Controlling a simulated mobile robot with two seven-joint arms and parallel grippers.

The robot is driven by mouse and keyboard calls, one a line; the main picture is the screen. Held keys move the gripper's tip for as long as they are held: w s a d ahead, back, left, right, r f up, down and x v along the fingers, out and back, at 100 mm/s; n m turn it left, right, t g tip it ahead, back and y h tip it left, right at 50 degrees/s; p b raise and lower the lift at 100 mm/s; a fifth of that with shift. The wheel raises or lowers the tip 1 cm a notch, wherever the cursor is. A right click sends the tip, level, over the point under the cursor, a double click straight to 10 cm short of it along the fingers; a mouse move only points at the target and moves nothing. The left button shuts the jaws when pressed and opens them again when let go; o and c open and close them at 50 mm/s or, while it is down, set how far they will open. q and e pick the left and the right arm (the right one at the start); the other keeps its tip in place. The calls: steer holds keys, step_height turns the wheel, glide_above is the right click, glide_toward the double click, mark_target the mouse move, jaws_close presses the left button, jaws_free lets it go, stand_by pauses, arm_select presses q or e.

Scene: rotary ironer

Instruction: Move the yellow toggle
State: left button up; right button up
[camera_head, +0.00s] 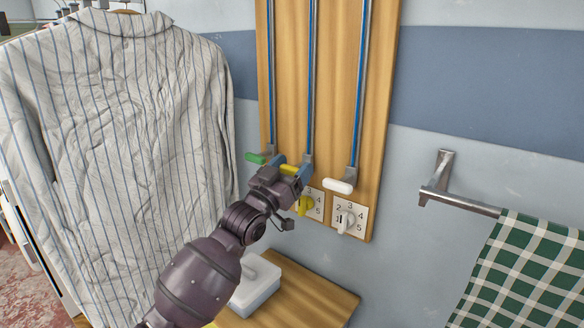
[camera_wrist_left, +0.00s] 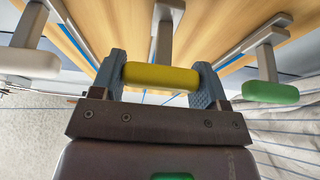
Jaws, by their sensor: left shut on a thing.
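The yellow toggle (camera_head: 289,169) is a short rounded bar at the lower end of the middle slider track on a wooden wall board. My left gripper (camera_head: 291,170) reaches up to it from below and is shut on it. In the left wrist view the yellow toggle (camera_wrist_left: 160,76) lies crosswise between the two blue-grey fingers, with its stem running back to the board. The fingers hide part of the toggle in the head view. My right gripper is not in view.
A green toggle (camera_head: 255,158) and a white toggle (camera_head: 340,186) flank the yellow one closely. Numbered dials with a yellow knob (camera_head: 306,204) and a white knob (camera_head: 345,222) sit below. A striped shirt (camera_head: 120,150) hangs left; a towel rail (camera_head: 460,200) is right.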

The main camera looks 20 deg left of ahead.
arm_select(q)
steer(key=o, duration=1)
steer(key=shift+f, duration=0.45)
steer(key=shift+o, duration=1.4)
steer(key=shift+r, duration=0.15)
steer(key=v, duration=1.1)
steer(key=shift+r, duration=0.1)
